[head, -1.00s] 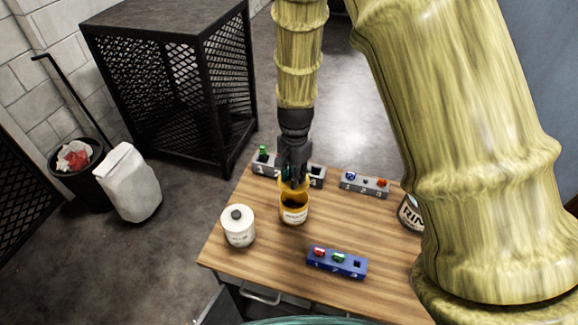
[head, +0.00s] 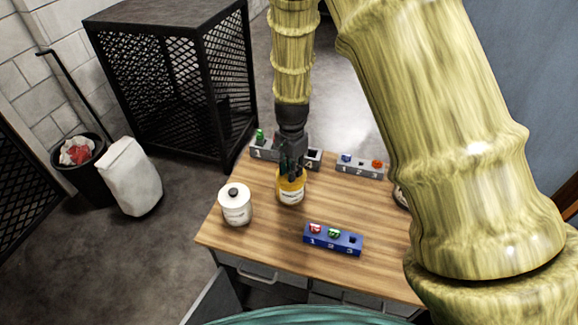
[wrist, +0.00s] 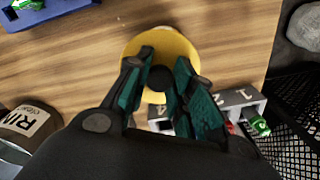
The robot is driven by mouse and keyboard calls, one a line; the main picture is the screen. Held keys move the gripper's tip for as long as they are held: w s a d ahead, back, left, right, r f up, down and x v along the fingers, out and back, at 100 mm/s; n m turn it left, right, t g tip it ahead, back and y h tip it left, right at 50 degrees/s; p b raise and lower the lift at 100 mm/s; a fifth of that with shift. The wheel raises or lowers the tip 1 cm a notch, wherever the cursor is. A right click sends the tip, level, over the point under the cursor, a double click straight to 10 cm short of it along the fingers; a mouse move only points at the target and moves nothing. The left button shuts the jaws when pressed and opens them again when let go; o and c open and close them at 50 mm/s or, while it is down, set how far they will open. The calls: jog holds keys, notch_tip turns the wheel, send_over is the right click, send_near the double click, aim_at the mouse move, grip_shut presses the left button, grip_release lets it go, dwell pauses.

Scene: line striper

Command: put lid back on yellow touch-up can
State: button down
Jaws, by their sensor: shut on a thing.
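The yellow touch-up can (head: 291,194) stands upright on the wooden table top, with a white label on its front. In the wrist view a yellow disc (wrist: 184,50) with a dark round knob shows between my fingers; it is the lid, and it covers the can's mouth from above. My gripper (head: 291,172) is directly over the can, pointing down, and shut on the lid's knob. In the wrist view my gripper (wrist: 160,78) has its teal finger pads on both sides of the knob. Whether the lid is fully seated cannot be told.
A white lidded can (head: 236,206) stands left of the yellow can. A blue numbered rack (head: 333,240) lies in front, and grey numbered racks (head: 360,166) lie behind. A can labelled RIN (wrist: 28,125) is at the right, mostly hidden by my arm in the head view.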

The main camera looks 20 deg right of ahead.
jog(key=shift+w+f, duration=0.5)
jog(key=shift+w, duration=0.25)
jog(key=shift+s+r+p, duration=0.3)
jog(key=shift+s+r, duration=0.05)
jog(key=shift+s, duration=0.15)
jog(key=shift+w+f+p, duration=0.25)
jog(key=shift+f+p, duration=0.1)
jog(key=shift+p, duration=0.1)
dwell(1.9)
jog(key=c, duration=0.7)
grip_release()
jog(key=shift+r, duration=0.15)
